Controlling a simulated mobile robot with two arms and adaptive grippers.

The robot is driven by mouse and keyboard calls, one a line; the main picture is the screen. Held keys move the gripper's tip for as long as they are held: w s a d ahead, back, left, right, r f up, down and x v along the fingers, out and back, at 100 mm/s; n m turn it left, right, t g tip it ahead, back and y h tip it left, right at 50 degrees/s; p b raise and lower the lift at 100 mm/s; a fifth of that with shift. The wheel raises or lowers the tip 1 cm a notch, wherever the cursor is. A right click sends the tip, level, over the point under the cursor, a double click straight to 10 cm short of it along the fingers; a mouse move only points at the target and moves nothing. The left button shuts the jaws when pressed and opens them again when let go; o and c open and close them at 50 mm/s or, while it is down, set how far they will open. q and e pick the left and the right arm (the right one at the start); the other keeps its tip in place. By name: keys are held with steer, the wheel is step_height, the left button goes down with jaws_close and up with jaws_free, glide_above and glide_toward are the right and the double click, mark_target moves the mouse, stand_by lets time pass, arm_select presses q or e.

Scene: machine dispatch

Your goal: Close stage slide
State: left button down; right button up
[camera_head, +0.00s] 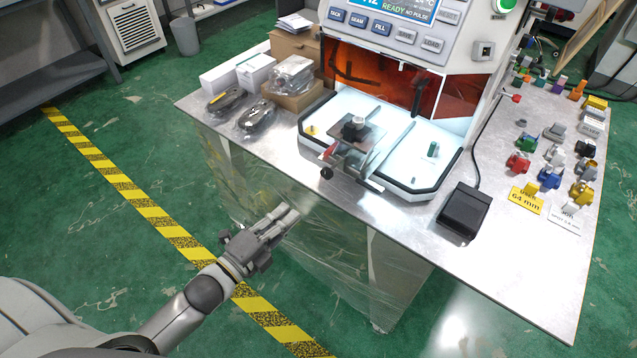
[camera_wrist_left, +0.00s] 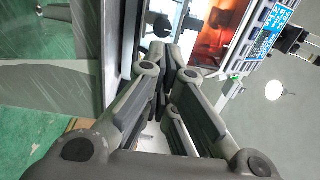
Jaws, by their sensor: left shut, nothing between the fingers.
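The stage slide (camera_head: 362,142) is a small metal plate with a dark round part on top, pulled out toward the front of the lit white machine bed. A dark round knob (camera_head: 326,173) on a rod is at its front edge; in the left wrist view a dark knob (camera_wrist_left: 161,25) shows beyond the fingertips. My left gripper (camera_head: 292,212) is shut and empty, in front of the table and below the knob, apart from it. In the left wrist view its fingers (camera_wrist_left: 165,62) meet in the middle. My right gripper is not in view.
An orange window (camera_head: 375,75) stands behind the bed. A black pedal-like box (camera_head: 464,211) lies right of it, with small coloured parts further right. Bagged parts (camera_head: 255,117) and boxes (camera_head: 255,70) sit left. The floor before the table is clear, with yellow-black tape (camera_head: 125,187).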

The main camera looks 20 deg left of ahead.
mark_target(327, 177)
arm_select(q)
steer(key=p+x, duration=0.2)
steer(key=x, duration=0.9)
steer(key=shift+w+d, duration=0.2)
steer(key=shift+w, duration=0.25)
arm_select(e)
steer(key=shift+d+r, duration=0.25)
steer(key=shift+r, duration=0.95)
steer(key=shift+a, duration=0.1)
arm_select(q)
steer(key=shift+w, duration=0.1)
